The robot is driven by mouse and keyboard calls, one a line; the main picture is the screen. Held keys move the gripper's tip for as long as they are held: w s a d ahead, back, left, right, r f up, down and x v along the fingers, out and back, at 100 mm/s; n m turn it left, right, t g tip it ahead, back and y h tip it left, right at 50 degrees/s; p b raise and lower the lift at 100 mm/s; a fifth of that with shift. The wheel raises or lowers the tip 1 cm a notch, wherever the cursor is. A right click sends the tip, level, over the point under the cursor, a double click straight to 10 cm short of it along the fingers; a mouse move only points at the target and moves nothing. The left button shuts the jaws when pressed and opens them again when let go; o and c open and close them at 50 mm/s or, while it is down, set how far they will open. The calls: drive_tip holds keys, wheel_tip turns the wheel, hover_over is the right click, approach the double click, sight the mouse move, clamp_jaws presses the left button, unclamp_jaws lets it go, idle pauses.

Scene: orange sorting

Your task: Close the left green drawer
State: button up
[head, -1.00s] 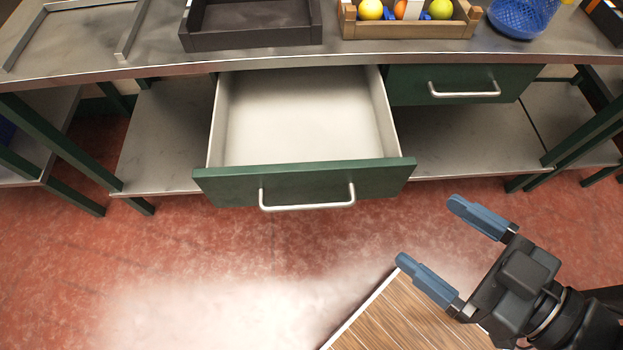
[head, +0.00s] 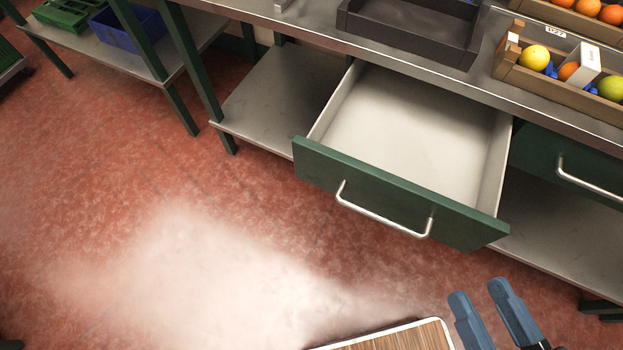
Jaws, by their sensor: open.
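The left green drawer (head: 392,190) is pulled far out from under the metal worktop, and its pale inside is empty. Its silver bar handle (head: 383,215) is on the green front face. My gripper (head: 478,294) is at the bottom right of the head view, with its two blue fingers apart and nothing between them. It is in front of the drawer, below its right front corner in the picture, and apart from it. My wrist is cut off by the frame edge.
The right green drawer (head: 570,170) is shut. On the worktop (head: 300,12) stand a dark tray (head: 400,45) and a wooden crate (head: 520,82) with fruit. A side shelf (head: 130,65) holds blue and green crates. Red floor (head: 120,220) is open at left.

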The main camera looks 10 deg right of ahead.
drive_tip(key=w+a+f+m+t, duration=0.1)
drive_tip(key=w+m, duration=0.1)
drive_tip(key=w+a+f+m+t+h, duration=0.1)
drive_tip(key=w+f+m+t, duration=0.1)
drive_tip(key=w+m, duration=0.1)
drive_tip(key=w+a+f+m+t+h+b, duration=0.1)
drive_tip(key=w+a+m, duration=0.1)
drive_tip(key=w+m, duration=0.1)
drive_tip(key=shift+w+f+t, duration=0.15)
drive_tip(key=shift+f+t, duration=0.1)
drive_tip(key=shift+t, duration=0.15)
clamp_jaws()
drive_tip(key=m+g+h+b, duration=0.3)
drive_tip(key=m+g+h, duration=0.55)
drive_tip(key=m, duration=0.85)
approach(311, 170)
drive_tip(key=shift+t+h, duration=0.65)
drive_tip(key=shift+h, duration=0.1)
drive_tip(key=w+d+p, duration=0.1)
drive_tip(key=w+d+f+p, duration=0.1)
drive_tip(key=w+p, duration=0.1)
drive_tip(key=w+d+p, duration=0.1)
drive_tip(key=w+d, duration=0.1)
drive_tip(key=shift+w+f+p, duration=0.15)
drive_tip(key=shift+f+p, duration=0.2)
drive_tip(key=shift+p, duration=0.05)
